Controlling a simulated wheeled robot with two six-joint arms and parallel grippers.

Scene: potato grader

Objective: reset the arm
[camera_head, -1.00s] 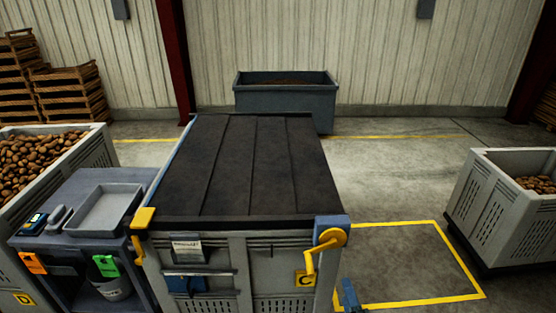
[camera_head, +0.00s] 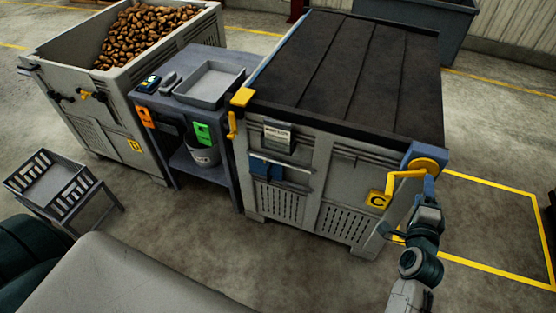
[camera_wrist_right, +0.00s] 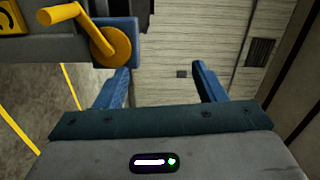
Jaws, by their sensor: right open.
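My right gripper (camera_head: 424,207) is at the front right corner of the grey bin marked C (camera_head: 291,205), just below the yellow crank (camera_head: 425,166). In the right wrist view its two blue fingers (camera_wrist_right: 162,78) are spread apart with nothing between them. The yellow crank (camera_wrist_right: 107,45) and its handle lie to the left of and beyond the left finger, and the fingers are not around it. Whether a finger touches the crank mount cannot be told. My left gripper is not in view.
Bin C has a dark slatted lid (camera_head: 345,75). To its left stand a side table (camera_head: 222,65) with a grey tray (camera_head: 208,84), and bin D (camera_head: 110,126) full of potatoes. A low slatted stand (camera_head: 62,186) is at the far left. Yellow-lined floor (camera_head: 490,225) lies clear at right.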

